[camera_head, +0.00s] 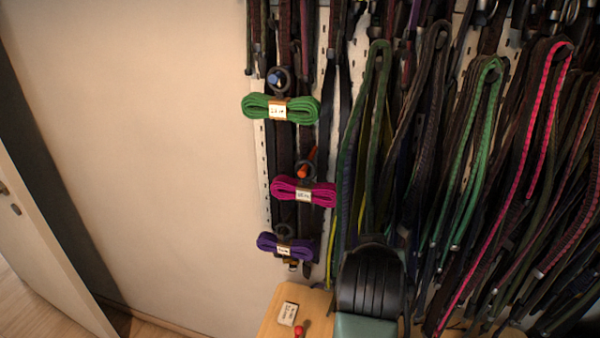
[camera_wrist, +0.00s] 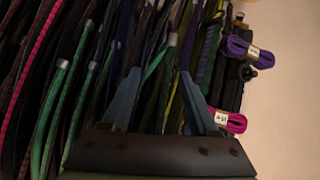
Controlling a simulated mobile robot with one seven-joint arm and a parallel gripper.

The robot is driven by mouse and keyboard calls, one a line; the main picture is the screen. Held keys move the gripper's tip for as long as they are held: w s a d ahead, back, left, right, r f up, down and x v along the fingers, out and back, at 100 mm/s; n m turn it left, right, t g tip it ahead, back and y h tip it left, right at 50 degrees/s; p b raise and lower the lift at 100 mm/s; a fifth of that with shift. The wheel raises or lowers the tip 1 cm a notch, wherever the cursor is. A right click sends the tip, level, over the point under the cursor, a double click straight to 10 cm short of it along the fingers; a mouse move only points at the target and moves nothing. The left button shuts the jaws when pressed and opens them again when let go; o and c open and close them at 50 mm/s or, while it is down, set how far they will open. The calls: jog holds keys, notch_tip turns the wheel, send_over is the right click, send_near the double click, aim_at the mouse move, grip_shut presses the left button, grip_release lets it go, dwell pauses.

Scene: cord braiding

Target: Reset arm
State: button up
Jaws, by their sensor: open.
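My gripper (camera_wrist: 160,75) shows in the wrist view with its two blue-grey fingers apart and nothing between them. Hanging cords and straps fill the view beyond the fingertips; I cannot tell how far off they are. In the head view, the dark rounded part of my arm (camera_head: 371,282) is at the bottom centre, in front of the hanging cords. The fingers are hidden there.
Green (camera_head: 281,108), magenta (camera_head: 304,192) and purple (camera_head: 284,246) cord bundles hang on the pegboard's left side. Many straps (camera_head: 478,140) hang to the right. A wooden surface (camera_head: 277,324) below bears a small labelled block (camera_head: 288,314). The wall (camera_head: 150,130) at left is bare.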

jog(key=s+a+r+t, duration=0.1)
jog(key=a+r+t, duration=0.2)
jog(key=r, duration=0.6)
jog(key=a+r+t, duration=0.2)
jog(key=r+t, duration=0.1)
jog(key=r, duration=0.5)
jog(key=s+a+r+t, duration=0.1)
jog(key=a+r+t, duration=0.25)
jog(key=r, duration=0.55)
jog(key=s+a+r+t+y, duration=0.1)
jog(key=s+a+r+t, duration=0.1)
jog(key=s+r+t, duration=0.2)
jog(key=s+a+r+n+t+y, duration=0.1)
jog(key=s+r+t, duration=0.3)
jog(key=s+r, duration=0.6)
notch_tip(320, 180, up, 3)
jog(key=shift+s+a+y, duration=0.35)
jog(key=shift+a+y, duration=0.45)
jog(key=shift+a, duration=0.05)
